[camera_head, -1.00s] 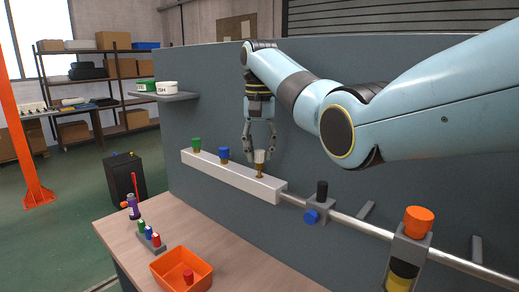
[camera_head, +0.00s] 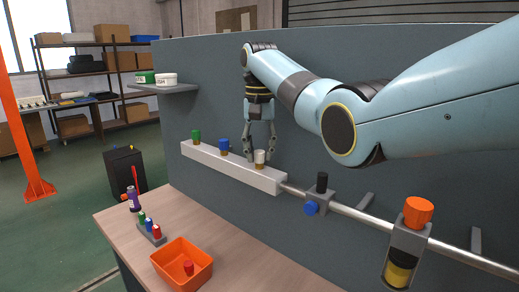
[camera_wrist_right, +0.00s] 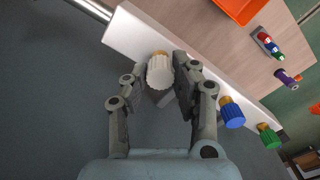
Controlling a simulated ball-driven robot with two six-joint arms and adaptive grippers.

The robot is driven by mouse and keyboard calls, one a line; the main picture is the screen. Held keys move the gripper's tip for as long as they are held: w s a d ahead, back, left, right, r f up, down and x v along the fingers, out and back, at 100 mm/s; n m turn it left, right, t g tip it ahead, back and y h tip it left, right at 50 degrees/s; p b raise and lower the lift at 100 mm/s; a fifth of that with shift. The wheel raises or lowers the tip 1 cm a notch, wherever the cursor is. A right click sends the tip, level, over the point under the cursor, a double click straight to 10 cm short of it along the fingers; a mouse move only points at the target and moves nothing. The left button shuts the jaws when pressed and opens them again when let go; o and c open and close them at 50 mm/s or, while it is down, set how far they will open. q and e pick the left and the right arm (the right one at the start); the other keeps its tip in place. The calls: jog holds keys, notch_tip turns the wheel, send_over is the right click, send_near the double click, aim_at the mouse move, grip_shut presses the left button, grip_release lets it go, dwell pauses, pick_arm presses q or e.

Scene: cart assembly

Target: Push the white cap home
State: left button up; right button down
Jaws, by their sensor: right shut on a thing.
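The white cap (camera_head: 260,156) sits upright on the brass fitting (camera_head: 259,166) at the right end of the white block (camera_head: 225,168). Only a short part of the brass shows under it. My right gripper (camera_head: 260,152) comes down from above, its fingers shut on the cap. In the right wrist view the ribbed white cap (camera_wrist_right: 160,72) is between the two fingertips (camera_wrist_right: 162,80), with a little brass at its far edge. A blue cap (camera_head: 223,145) and a green cap (camera_head: 196,137) stand on the same block to the left. My left gripper is not in view.
A grey panel (camera_head: 330,100) stands close behind the block. A pipe (camera_head: 350,212) with a black-and-blue valve (camera_head: 321,183) and an orange knob (camera_head: 418,211) runs to the right. On the table are an orange bin (camera_head: 168,250) with a red piece and a small rack (camera_head: 148,235).

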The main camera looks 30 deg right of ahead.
jog(key=shift+f, duration=0.1)
jog(key=c, duration=1)
grip_release()
